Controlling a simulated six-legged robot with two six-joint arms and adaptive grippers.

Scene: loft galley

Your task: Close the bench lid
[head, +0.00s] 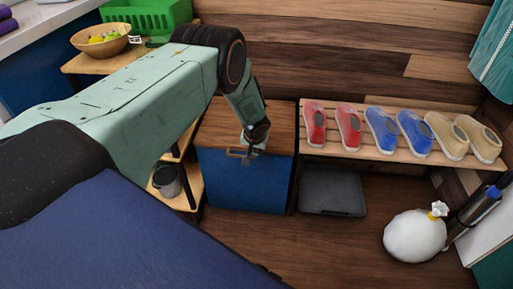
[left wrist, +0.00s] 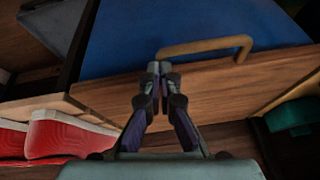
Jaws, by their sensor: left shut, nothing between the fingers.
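The bench has a wooden lid (head: 275,115) and a blue front (head: 240,187). The lid lies flat over the body, and no gap shows along its front edge. A brass-coloured handle (head: 241,155) sits at this edge; it also shows in the left wrist view (left wrist: 205,44). My left gripper (head: 253,143) is over the front edge by the handle. In the left wrist view its fingertips (left wrist: 158,69) are together and empty, over the wood beside one end of the handle. I cannot tell if they touch it. My right gripper is out of view.
A slatted shoe rack (head: 345,152) with red, blue and tan shoes stands right of the bench. A dark grey tray (head: 332,192) is below it. A white sack (head: 414,236) is on the floor. A shelf with a grey bucket (head: 167,180) stands left. The floor in front is clear.

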